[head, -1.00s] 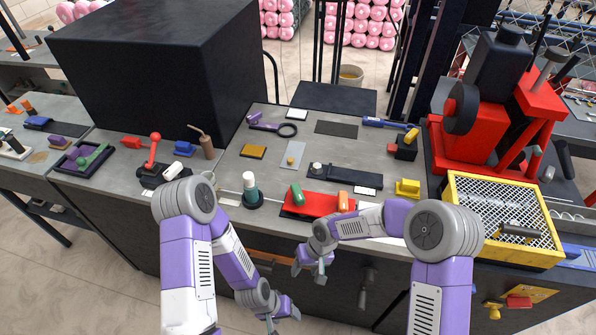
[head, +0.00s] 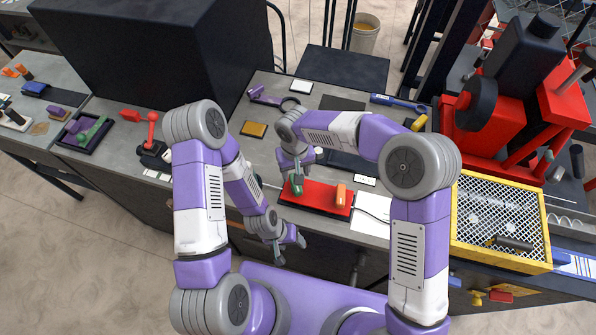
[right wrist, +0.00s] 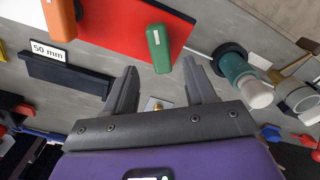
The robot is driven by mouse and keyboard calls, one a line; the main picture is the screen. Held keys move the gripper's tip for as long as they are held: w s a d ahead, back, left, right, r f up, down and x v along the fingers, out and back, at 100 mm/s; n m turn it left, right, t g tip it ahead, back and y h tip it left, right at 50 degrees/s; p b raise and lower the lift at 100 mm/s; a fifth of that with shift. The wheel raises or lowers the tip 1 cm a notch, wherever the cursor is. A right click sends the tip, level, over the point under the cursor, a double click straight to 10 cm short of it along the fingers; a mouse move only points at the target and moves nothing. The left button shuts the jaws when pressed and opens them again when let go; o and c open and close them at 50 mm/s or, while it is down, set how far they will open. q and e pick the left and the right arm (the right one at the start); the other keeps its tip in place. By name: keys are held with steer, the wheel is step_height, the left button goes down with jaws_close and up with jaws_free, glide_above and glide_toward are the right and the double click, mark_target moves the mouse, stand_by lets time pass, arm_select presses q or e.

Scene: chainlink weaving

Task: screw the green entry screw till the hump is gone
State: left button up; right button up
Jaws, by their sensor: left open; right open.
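The green entry screw (head: 296,190) stands at the left end of a red plate (head: 322,207), with an orange piece (head: 341,194) at the right end. My right gripper (head: 297,178) is over the green screw and partly covers it in the head view. In the right wrist view the green screw (right wrist: 158,48) lies beyond the open, empty fingers (right wrist: 160,78), roughly in line with the gap between them. No hump can be made out. My left gripper (head: 290,247) is open and empty, low in front of the bench.
A black bar labelled 50 mm (right wrist: 65,72) and a green bottle with a pale cap (right wrist: 240,75) are near the red plate. White paper (head: 370,222) lies to its right. A yellow mesh-topped box (head: 455,235) and a red machine (head: 492,135) stand at right.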

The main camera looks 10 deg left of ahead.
step_height(320, 180, down, 6)
steer(key=shift+s+f+p, duration=0.1)
steer(key=shift+s+p, duration=0.05)
steer(key=shift+p, duration=0.2)
steer(key=shift+c, duration=0.3)
steer(key=c, duration=0.9)
steer(key=m+b, duration=0.1)
steer(key=b, duration=0.1)
steer(key=m+b, duration=0.2)
steer(key=b, duration=0.1)
steer(key=shift+f, duration=0.25)
jaws_close()
steer(key=shift+s+d+r+m+b, duration=0.1)
steer(key=shift+r+m+b, duration=0.05)
steer(key=shift+m+b, duration=0.9)
